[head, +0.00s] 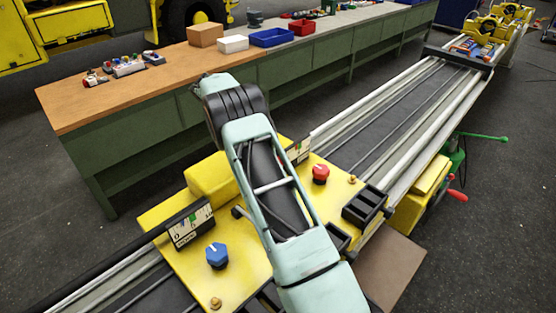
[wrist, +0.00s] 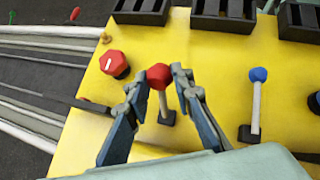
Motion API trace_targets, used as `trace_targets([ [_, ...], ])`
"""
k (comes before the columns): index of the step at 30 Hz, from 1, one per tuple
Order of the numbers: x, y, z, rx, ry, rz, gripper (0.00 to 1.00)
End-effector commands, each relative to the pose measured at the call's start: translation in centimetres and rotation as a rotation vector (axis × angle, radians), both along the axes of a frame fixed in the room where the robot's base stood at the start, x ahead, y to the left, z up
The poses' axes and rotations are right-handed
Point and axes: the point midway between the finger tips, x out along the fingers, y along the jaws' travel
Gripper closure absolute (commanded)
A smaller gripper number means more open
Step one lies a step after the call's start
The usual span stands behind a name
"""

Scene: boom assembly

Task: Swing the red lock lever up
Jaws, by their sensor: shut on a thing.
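The red lock lever has a round red knob (wrist: 159,75) on a pale shaft, rising from a dark slotted base on the yellow panel (wrist: 215,72). In the wrist view my gripper (wrist: 160,78) is shut on the red knob, with one finger on each side. The shaft leans toward the top of the wrist view from its base. In the head view my arm covers the lever and my gripper.
A blue-knobbed lever (wrist: 257,75) stands to the right of the red one. A red rotary knob (wrist: 114,63) is to the left, and black open boxes (wrist: 223,15) line the far edge. The head view shows a blue rotary knob (head: 217,255) and a long workbench (head: 130,90).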

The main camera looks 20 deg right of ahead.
Motion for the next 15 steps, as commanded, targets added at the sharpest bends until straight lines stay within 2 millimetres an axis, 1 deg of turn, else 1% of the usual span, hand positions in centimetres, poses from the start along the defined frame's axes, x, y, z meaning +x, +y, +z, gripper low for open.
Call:
trace_targets([
  [1,0.23,-0.11,-0.23,-0.009,0.011,0.001,1.00],
  [6,0.53,0.13,-0.10,-0.022,0.044,0.000,1.00],
  [15,0.59,0.32,-0.02,-0.030,0.068,-0.002,1.00],
])
